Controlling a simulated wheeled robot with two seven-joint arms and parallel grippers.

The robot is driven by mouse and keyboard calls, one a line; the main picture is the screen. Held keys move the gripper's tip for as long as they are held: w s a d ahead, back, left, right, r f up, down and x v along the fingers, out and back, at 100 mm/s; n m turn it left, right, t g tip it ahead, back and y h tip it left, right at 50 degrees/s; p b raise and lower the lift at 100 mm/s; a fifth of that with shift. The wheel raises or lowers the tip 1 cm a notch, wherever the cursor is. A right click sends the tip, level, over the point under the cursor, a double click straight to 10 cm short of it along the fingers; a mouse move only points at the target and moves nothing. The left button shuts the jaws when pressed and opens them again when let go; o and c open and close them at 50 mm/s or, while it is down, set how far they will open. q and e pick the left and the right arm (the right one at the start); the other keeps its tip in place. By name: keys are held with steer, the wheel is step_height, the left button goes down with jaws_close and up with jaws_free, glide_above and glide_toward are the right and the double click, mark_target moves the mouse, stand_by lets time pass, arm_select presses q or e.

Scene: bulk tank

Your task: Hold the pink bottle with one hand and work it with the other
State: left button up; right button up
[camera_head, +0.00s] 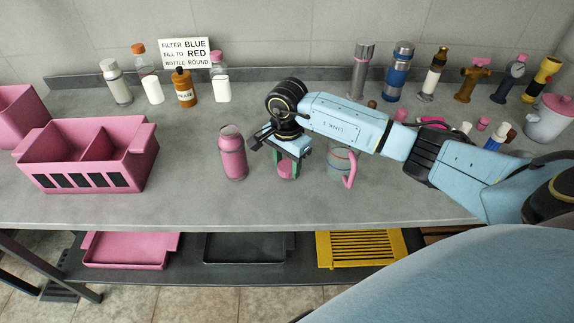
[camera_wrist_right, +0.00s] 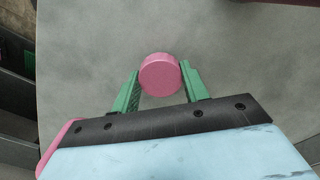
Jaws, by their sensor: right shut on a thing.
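The pink bottle (camera_head: 232,155) stands upright on the grey counter, left of my right gripper and apart from it. In the right wrist view this round pink piece (camera_wrist_right: 160,74) sits between the two fingertips (camera_wrist_right: 160,80). I cannot tell whether it touches the counter. My left gripper is not in view, and nothing holds the bottle.
A glass mug with a pink handle (camera_head: 350,170) stands close right of my right gripper. A pink divided bin (camera_head: 130,165) is at the left. Several bottles and a sign (camera_head: 185,53) line the back; flasks and tools stand back right. The counter front-left of the bottle is clear.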

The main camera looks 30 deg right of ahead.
steer(key=shift+f, duration=0.3)
steer(key=shift+f, duration=0.2)
steer(key=o, duration=1.1)
steer(key=shift+r, duration=0.1)
